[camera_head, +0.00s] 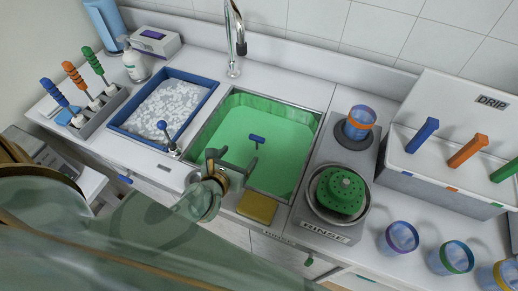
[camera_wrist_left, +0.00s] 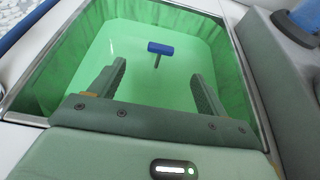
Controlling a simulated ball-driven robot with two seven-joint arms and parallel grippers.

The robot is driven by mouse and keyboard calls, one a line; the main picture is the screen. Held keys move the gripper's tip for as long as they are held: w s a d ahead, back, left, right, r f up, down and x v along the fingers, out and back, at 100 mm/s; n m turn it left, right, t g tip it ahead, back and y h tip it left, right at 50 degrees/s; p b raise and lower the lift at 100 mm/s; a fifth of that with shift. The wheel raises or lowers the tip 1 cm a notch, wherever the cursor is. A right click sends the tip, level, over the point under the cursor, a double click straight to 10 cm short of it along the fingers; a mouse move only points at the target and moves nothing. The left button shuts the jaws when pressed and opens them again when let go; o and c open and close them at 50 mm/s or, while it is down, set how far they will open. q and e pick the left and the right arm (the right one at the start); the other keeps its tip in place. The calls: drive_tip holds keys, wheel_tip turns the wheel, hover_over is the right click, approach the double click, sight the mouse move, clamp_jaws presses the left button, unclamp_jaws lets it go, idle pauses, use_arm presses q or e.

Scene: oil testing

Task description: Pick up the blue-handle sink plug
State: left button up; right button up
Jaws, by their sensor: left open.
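The blue-handle sink plug (camera_head: 257,139) stands in the green sink (camera_head: 290,128), its blue bar handle up on a short dark stem. It also shows in the left wrist view (camera_wrist_left: 160,48), ahead of and between my fingers. My left gripper (camera_head: 232,158) is open and empty over the front part of the sink, with the plug beyond its fingertips. In the left wrist view the two dark ridged fingers (camera_wrist_left: 158,78) are wide apart and do not touch the plug. My right gripper is not in view.
A blue tray of white foam (camera_head: 208,90) lies left of the sink. A yellow sponge (camera_head: 257,208) sits on the front edge. The rinse station with a green disc (camera_head: 341,192) and a blue cup (camera_head: 359,122) are right. The faucet (camera_head: 234,40) stands behind.

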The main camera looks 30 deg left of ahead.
use_arm(q)
approach(256, 139)
drive_tip(key=x, duration=0.4)
drive_tip(key=shift+w+a+f+b, duration=0.1)
drive_tip(key=shift+w+a+b, duration=0.1)
drive_tip(key=shift+w+b, duration=0.45)
drive_tip(key=b+x, duration=0.1)
drive_tip(key=x, duration=0.3)
drive_tip(key=shift+w+d+f, duration=0.15)
drive_tip(key=shift+w, duration=0.1)
drive_tip(key=shift+s, duration=0.1)
drive_tip(key=shift+c, duration=1.2)
drive_tip(key=c, duration=1.1)
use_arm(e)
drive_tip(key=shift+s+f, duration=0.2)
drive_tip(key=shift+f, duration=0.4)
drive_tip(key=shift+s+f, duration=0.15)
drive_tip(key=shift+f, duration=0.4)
